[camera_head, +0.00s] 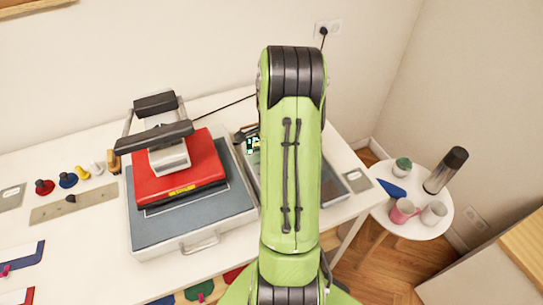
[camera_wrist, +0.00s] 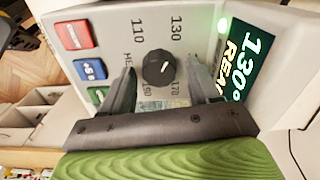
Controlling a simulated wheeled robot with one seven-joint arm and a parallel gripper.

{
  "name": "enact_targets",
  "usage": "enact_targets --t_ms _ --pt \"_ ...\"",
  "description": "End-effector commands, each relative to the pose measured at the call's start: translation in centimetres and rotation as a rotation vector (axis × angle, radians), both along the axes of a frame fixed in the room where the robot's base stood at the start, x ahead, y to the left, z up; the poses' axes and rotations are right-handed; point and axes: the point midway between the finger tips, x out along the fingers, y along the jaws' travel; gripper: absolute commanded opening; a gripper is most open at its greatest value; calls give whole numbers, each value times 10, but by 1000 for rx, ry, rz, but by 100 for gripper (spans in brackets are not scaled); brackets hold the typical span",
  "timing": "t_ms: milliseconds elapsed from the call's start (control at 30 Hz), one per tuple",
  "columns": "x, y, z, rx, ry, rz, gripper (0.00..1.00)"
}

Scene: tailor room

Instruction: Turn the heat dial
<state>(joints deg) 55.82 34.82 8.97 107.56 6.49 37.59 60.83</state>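The heat dial (camera_wrist: 158,68) is a round black knob with a short white mark, on a pale panel printed with numbers such as 110, 130 and 170. My gripper (camera_wrist: 162,66) is open, with one finger on each side of the dial in the wrist view and a visible gap on both sides. I cannot tell how far the fingertips are from the panel. A lit display (camera_wrist: 245,62) shows 130 and part of a word. In the head view, the display (camera_head: 253,143) shows beside my green arm, which hides the dial and gripper.
Red, blue and green buttons (camera_wrist: 80,68) sit left of the dial, and a green light (camera_wrist: 222,25) glows by the display. A red heat press (camera_head: 180,172) stands on the white table left of my arm. A round side table (camera_head: 415,222) holds cups and a flask.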

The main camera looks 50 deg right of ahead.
Motion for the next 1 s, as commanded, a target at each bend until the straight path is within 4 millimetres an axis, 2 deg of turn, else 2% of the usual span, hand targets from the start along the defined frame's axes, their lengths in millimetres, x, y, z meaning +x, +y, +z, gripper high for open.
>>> enact_targets --t_ms 267,367,467,800,900,1000 --pt "0 1 0 2 1 1 65" --pt "0 0 8 1 1 1 65" --pt "1 0 29 -3 -3 1 65" --pt "0 0 125 -3 -3 0 65" --pt "0 0 144 -2 -1 0 65" --pt "0 0 154 0 0 1 65"
